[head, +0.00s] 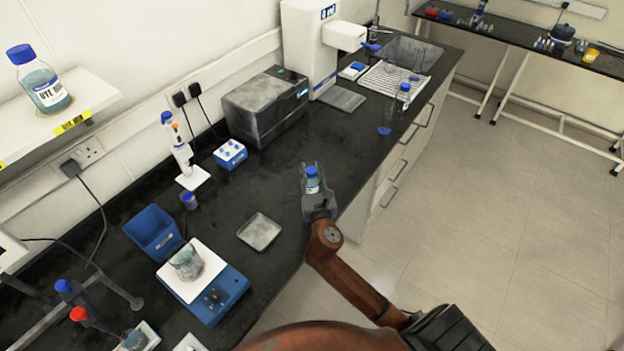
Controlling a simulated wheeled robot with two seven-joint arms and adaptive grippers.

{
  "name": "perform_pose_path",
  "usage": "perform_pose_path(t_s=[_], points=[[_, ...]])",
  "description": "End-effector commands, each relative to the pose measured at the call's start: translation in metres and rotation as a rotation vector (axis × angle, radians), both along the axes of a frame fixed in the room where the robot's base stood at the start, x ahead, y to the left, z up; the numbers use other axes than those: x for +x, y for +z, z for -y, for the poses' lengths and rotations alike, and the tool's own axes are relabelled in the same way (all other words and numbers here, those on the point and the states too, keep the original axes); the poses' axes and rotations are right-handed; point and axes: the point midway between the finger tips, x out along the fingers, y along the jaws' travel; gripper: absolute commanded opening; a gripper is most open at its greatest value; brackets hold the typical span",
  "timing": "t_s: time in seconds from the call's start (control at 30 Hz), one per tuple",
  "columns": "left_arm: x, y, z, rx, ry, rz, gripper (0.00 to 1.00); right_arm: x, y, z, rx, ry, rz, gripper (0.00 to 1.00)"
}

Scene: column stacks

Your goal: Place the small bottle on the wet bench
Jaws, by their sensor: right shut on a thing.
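The small bottle (312,184) has a blue cap and clear glass with pale liquid. My right gripper (313,177) is shut on it, with the fingers on either side. The bottle is upright or nearly so, near the front edge of the black bench (270,185). I cannot tell whether its base touches the top. The bench runs away to a sink (412,54) with a white drying rack (392,80) at its far end. My left gripper is not in view.
A blue-capped bottle (403,93) stands by the rack. A grey box-shaped device (266,106), a metal tray (259,232), a blue tube block (230,153) and a balance with a beaker (186,262) stand on the bench. A larger bottle (42,80) is on the wall shelf. Bench around the gripper is clear.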

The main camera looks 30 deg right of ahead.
Motion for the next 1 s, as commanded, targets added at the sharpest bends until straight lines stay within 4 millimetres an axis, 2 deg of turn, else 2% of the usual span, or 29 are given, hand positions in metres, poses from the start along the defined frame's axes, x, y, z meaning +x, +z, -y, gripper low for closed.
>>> perform_pose_path(t_s=[0.17, 0.3, 0.4, 0.77, 0.8, 1.0], points=[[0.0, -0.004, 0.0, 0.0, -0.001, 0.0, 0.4, 0.004, -0.009, 0.007, -0.001, -0.002, 0.001, 0.0], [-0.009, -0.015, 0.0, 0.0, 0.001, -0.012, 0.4, 0.005, -0.033, 0.009, 0.0, -0.002, -0.003, 0.0], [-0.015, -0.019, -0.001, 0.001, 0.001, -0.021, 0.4, 0.005, -0.043, 0.008, 0.001, -0.002, -0.002, 0.0], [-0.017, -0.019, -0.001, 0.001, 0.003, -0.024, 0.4, 0.005, -0.044, 0.008, -0.001, -0.001, 0.001, 0.0], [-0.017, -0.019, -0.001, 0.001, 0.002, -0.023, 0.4, 0.005, -0.044, 0.008, -0.001, -0.001, 0.0, 0.27], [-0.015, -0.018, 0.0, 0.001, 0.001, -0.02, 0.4, 0.005, -0.044, 0.008, 0.0, -0.001, 0.0, 0.4]])
